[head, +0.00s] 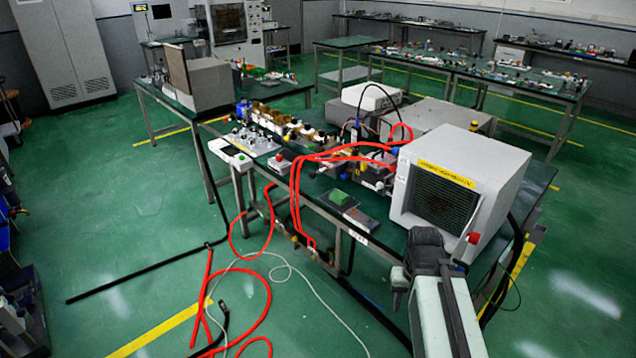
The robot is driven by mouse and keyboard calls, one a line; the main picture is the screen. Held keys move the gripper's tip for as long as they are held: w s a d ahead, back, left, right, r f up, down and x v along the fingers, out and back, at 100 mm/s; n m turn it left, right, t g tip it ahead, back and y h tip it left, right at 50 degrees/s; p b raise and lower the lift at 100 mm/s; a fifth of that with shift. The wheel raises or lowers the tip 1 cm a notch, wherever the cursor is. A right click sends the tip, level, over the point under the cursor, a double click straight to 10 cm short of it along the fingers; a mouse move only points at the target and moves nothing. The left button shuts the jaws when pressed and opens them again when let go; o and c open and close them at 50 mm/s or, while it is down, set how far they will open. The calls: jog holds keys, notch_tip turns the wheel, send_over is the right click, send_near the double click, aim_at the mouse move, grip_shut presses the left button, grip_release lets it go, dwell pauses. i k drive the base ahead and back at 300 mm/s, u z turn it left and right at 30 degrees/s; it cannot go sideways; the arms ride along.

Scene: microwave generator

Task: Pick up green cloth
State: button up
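A small bright green piece (340,197), which looks like the green cloth, lies on the dark green workbench (385,238) near its front edge. It sits beside a flat grey plate, left of the large white box. My arm reaches in from the bottom right, and its dark end with my gripper (424,245) is in front of the white box. My gripper is to the right of the green piece and apart from it. The fingers are too dark and small to tell if they are open or shut.
The white box (462,190) with a dark grille stands close behind my gripper. Red hoses (296,195) run over the bench edge to the floor. A flat grey plate (362,217) lies by the green piece. The green floor (140,240) at left is mostly clear.

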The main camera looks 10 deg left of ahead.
aim_at(339, 197)
jog(key=u, duration=0.65)
jog(key=i, duration=1.65)
jog(key=u, duration=0.85)
jog(key=i, duration=0.25)
jog(key=u, duration=0.1)
jog(key=k, duration=0.8)
jog(key=u, duration=0.15)
jog(key=i, duration=0.9)
jog(key=z, duration=0.05)
